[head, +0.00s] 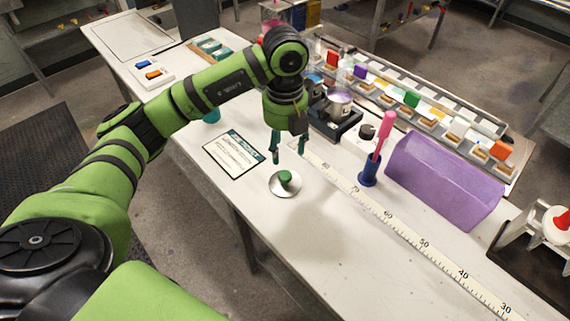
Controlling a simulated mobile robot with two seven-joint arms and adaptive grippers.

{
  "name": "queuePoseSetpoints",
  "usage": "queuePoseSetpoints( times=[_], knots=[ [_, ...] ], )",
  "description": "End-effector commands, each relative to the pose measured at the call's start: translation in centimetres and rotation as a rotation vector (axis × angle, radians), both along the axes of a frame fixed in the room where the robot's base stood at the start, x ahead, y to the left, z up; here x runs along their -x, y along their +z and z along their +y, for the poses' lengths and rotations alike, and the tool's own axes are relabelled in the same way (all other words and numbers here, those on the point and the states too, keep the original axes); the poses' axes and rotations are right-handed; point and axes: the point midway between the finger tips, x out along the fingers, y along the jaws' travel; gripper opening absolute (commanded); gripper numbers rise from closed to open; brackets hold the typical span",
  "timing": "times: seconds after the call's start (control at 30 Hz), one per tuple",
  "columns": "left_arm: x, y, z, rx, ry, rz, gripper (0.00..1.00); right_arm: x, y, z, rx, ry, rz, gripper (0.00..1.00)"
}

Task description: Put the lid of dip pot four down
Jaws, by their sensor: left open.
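A round silvery lid (284,191) with a green knob (285,176) lies on the white table, near its front edge. My left gripper (288,160) points down just above the lid, with its two fingers apart and nothing between them. The fingertips look clear of the knob. Pots (339,101) stand on a dark unit (334,122) behind the gripper, partly hidden by my left arm. I cannot read any pot number. My right gripper is not in view.
A printed card (233,153) lies left of the lid. A measuring strip (405,228) runs along the table. A blue holder with a pink-handled tool (382,137) and a purple translucent bin (444,180) stand to the right.

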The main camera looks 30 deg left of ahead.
Motion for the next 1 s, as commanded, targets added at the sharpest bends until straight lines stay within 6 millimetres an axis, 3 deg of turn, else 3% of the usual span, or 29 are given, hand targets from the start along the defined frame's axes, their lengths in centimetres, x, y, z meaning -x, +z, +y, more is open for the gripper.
queuePoseSetpoints(
  times=[0.23,1.0],
  knots=[
    [0.0,2.4,0.0,0.001,-0.001,0.000,0.55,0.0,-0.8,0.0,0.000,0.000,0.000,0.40],
    [0.0,2.5,0.0,0.000,-0.001,0.001,0.55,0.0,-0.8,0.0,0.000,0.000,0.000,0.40]
  ],
)
